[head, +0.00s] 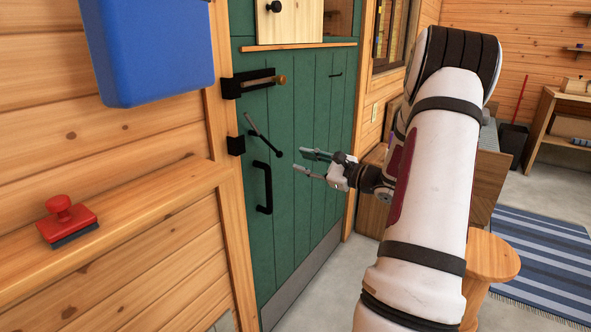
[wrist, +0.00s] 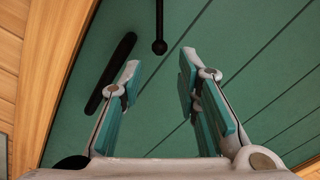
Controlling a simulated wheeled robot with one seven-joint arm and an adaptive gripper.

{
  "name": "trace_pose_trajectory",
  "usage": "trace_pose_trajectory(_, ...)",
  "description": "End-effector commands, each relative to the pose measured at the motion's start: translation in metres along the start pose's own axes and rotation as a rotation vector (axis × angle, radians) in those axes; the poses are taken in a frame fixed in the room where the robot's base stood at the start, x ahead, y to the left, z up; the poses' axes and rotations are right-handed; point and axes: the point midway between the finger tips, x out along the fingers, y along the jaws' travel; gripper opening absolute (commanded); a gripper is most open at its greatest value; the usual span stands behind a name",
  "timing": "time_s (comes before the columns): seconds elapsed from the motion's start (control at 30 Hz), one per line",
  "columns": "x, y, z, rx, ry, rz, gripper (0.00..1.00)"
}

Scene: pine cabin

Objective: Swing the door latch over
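The green door (head: 310,110) stands at the left of the middle in the head view and fills most of the wrist view (wrist: 250,40). The door latch (head: 262,133) is a thin, dark, slanted bar, with its upper end to the left and a round black end at the lower right. That round end also shows in the wrist view (wrist: 159,47). A black keeper (head: 236,145) sits on the frame, left of the bar. My gripper (head: 304,163) is open and empty, just right of the latch's round end and apart from it. Its spread fingers also show in the wrist view (wrist: 160,68).
A black pull handle (head: 263,188) is below the latch, and a slide bolt (head: 255,83) above it. A blue box (head: 155,50) and a ledge with a red stamp (head: 67,218) are at left. A wooden stool (head: 488,262) stands right of my arm.

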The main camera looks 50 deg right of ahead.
Motion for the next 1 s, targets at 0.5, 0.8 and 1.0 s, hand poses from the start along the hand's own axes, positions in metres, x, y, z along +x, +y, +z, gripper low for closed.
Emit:
trace_pose_trajectory(0.5, 0.062, 0.002, 0.001, -0.002, -0.002, 0.006, 0.30)
trace_pose_trajectory(0.8, 0.074, 0.001, 0.002, -0.001, -0.001, 0.005, 0.21)
trace_pose_trajectory(1.0, 0.074, 0.001, 0.002, -0.001, -0.001, 0.005, 0.02)
